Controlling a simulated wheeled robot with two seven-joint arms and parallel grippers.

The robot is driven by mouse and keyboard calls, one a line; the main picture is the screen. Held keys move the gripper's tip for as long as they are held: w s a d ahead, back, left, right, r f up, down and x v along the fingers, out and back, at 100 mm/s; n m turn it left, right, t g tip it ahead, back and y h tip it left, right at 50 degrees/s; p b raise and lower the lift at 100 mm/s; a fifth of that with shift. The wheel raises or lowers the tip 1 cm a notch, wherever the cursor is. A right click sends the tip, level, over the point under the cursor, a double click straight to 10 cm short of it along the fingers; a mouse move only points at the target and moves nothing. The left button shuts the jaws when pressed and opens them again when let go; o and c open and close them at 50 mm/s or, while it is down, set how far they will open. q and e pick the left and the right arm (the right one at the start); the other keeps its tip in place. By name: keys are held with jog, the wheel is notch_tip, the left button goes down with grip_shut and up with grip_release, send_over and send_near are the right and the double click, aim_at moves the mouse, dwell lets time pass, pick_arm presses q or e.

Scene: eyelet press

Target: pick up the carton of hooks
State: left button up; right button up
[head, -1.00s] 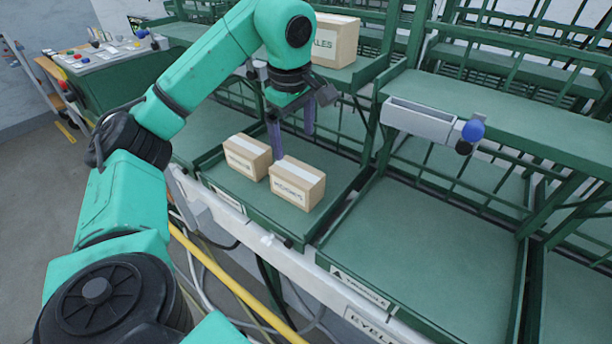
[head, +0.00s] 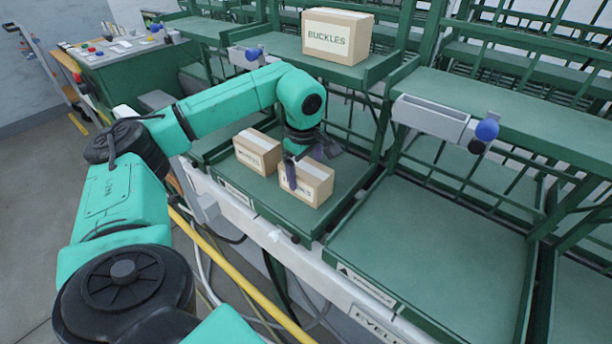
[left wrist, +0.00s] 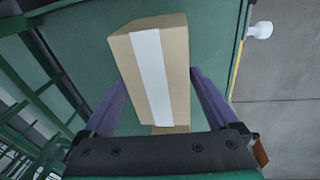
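The carton of hooks (head: 316,187) is a tan box with a pale tape strip on top. It sits on the green shelf tray, its label partly covered by a finger. My left gripper (head: 296,173) is down at this carton, pointing downward. In the left wrist view the taped carton (left wrist: 153,70) lies between the two purple fingers, one along each side. The fingers look spread around it, and a firm grip is not visible. My right gripper is not in view.
A second tan carton (head: 258,152) stands close on the left in the same tray. A BUCKLES carton (head: 337,36) sits on the upper shelf. The bay to the right (head: 430,245) is empty. A lever with a blue knob (head: 487,129) juts out there.

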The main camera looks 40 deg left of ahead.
pick_arm(q)
jog(key=c, duration=0.5)
jog(key=shift+r, duration=0.15)
grip_shut()
